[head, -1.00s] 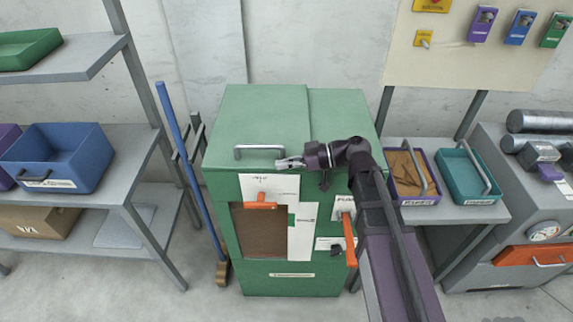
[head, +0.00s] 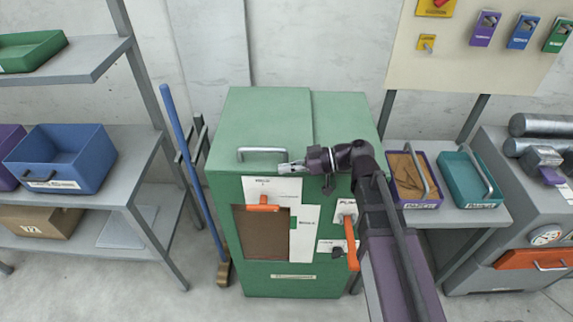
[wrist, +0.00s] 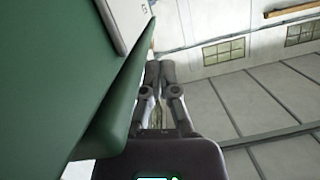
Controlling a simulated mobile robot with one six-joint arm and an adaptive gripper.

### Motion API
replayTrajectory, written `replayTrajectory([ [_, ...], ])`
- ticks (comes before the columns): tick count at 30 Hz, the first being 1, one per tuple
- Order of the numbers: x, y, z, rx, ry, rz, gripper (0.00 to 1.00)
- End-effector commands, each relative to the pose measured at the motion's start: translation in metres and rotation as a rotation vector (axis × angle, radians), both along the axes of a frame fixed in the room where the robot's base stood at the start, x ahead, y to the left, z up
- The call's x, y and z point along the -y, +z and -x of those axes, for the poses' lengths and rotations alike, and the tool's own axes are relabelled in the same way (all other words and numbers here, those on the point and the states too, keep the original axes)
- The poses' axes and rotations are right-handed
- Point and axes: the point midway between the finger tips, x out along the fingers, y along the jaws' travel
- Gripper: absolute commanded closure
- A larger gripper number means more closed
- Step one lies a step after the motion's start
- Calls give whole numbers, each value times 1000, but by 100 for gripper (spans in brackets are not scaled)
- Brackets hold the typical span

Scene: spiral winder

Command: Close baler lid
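The green baler (head: 283,238) stands upright in the middle of the head view. Its lid (head: 265,115), the left part of the top, lies flat and looks level with the right part. A grey bar handle (head: 258,151) is fixed at the lid's front edge. My gripper (head: 284,169) is just in front of and below the handle's right end, close to the front edge. Its fingers (wrist: 160,70) look together in the wrist view, with nothing seen between them. The handle does not show in the wrist view, where a green baler surface (wrist: 60,70) fills the left side.
A blue broom (head: 190,170) and shelf (head: 140,150) stand at left. Trays (head: 415,204) sit on a bench at right. A grey machine (head: 500,275) is at far right.

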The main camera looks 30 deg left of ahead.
Motion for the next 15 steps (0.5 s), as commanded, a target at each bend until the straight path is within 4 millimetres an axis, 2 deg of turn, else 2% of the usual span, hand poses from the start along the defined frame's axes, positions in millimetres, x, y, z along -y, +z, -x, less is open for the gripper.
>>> replayTrajectory([
  [1,0,9,-1,0,-2,-3,100],
  [10,-2,39,-5,0,-7,-20,100],
  [15,18,42,-17,0,-10,-22,100],
])
